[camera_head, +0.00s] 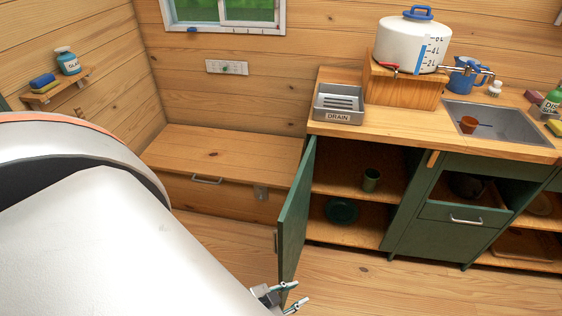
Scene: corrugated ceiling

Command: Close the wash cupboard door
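The green wash cupboard door (292,225) stands wide open, hinged at the left end of the wash counter and swung out towards me. The open cupboard (345,207) shows a green cup (370,180) on its upper shelf and a dark green plate (341,211) on its lower one. My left gripper (299,295) is at the bottom of the view, by the door's lower free edge. Its two fingers are apart with nothing visible between them; I cannot tell whether it touches the door. My white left arm hides the lower left. My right gripper is not in view.
A wooden bench chest (222,155) stands left of the door. The counter (430,130) holds a drain tray (339,104), a white water tank (411,42), a blue jug (463,78) and a sink (492,122). The floor (400,290) before the cupboard looks clear.

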